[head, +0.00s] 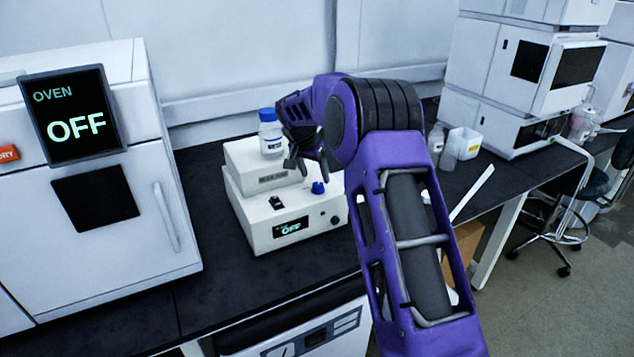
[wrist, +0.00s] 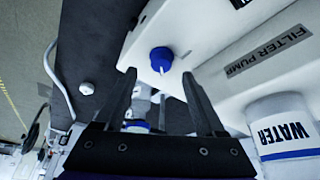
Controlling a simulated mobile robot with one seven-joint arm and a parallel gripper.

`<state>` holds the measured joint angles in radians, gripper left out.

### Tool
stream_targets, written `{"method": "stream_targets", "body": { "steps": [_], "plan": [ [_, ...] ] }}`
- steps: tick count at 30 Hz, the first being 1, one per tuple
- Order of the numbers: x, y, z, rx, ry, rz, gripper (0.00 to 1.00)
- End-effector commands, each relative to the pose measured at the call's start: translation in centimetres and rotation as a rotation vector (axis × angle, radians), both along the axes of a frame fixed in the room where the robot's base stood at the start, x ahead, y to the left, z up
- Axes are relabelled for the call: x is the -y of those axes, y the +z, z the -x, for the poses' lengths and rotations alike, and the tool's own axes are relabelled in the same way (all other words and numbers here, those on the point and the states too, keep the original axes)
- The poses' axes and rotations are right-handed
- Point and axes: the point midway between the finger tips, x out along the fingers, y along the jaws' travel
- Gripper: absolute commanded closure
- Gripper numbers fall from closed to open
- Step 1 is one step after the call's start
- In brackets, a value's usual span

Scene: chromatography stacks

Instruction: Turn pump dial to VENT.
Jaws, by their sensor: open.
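The filter pump (head: 262,238) is a white box on the black bench with a raised rear part, a front display reading "OFF" and a black switch. Its blue dial (head: 318,187) sits on the top near the right side. In the wrist view the dial (wrist: 162,60) shows a white pointer mark, and the FILTER PUMP label is to its right. No VENT marking is readable. My gripper (head: 308,168) is open and empty above the pump. In the wrist view my gripper (wrist: 159,73) has its fingertips apart, with the dial appearing between and just beyond them.
A blue-capped bottle (head: 271,138) stands on the pump's raised part, close to my gripper; its WATER label (wrist: 283,133) shows in the wrist view. An oven (head: 150,190) stands left. Small containers (head: 465,143) and stacked instruments (head: 530,75) are at the right. Bench is clear before the pump.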

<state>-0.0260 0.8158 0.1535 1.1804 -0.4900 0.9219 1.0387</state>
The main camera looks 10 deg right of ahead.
Motion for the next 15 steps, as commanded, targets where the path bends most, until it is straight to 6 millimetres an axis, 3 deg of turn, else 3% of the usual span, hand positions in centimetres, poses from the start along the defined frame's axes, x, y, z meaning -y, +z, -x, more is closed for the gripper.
{"method": "stream_targets", "body": {
  "steps": [6, 15],
  "plan": [
    [0.8, -3.3, -1.1, -0.001, 0.000, 0.000, 0.28],
    [1.1, -4.3, -1.5, 0.002, 0.002, 0.000, 0.28]
  ]
}}
